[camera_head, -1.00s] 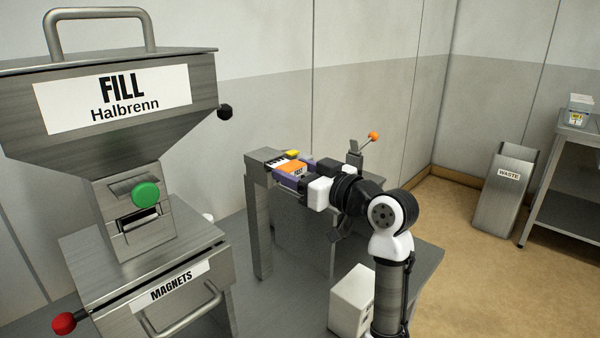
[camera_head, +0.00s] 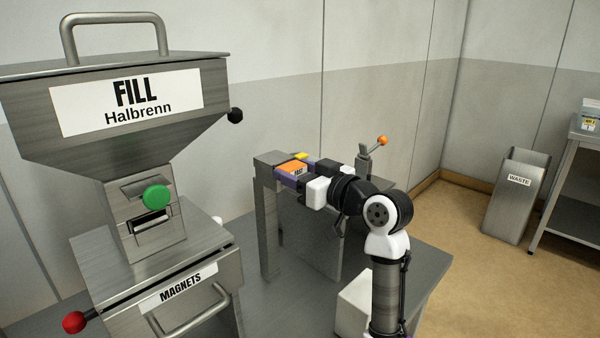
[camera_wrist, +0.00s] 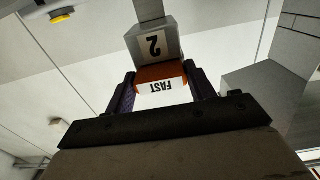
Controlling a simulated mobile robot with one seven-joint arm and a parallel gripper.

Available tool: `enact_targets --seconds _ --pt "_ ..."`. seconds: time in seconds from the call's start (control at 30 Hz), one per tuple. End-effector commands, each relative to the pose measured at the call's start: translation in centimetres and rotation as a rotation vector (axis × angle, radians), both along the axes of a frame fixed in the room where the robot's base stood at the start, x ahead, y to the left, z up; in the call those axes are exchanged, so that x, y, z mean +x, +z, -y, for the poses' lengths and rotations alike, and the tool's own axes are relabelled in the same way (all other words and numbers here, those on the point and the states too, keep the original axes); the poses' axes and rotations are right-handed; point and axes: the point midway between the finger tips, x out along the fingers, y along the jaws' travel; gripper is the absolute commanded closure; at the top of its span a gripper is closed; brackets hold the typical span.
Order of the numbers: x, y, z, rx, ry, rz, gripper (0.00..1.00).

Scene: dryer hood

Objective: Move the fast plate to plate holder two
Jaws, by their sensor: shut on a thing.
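The fast plate (camera_head: 291,169) is orange with a white label reading "FAST"; it also shows in the wrist view (camera_wrist: 161,86). My gripper (camera_wrist: 158,90) is shut on it, with a purple finger on each side. In the head view my gripper (camera_head: 297,177) reaches left over the grey metal stand (camera_head: 267,188). In the wrist view, plate holder two (camera_wrist: 153,45), a grey block marked "2", lies directly beyond the plate, its label upside down. The plate appears close to the holder; I cannot tell whether they touch.
A lever with an orange knob (camera_head: 382,141) rises behind my arm. The hopper labelled "FILL Halbrenn" (camera_head: 130,105) and the "MAGNETS" drawer (camera_head: 188,282) stand at left. A waste bin (camera_head: 516,195) and side table (camera_head: 577,190) are at right. A yellow piece (camera_head: 301,156) shows behind the plate.

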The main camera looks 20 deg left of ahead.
Motion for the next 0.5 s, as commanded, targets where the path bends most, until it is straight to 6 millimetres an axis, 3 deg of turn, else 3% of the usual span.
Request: enact_targets --seconds 0.1,0.13,0.3,0.5 --pt "0.06 0.0 -0.3 -0.001 0.001 0.001 0.82" --pt "0.06 0.0 -0.29 0.0 0.001 0.001 0.43" --pt "0.06 0.0 -0.25 0.0 0.0 0.001 0.21" --pt "0.06 0.0 -0.23 0.0 0.0 0.0 0.2"
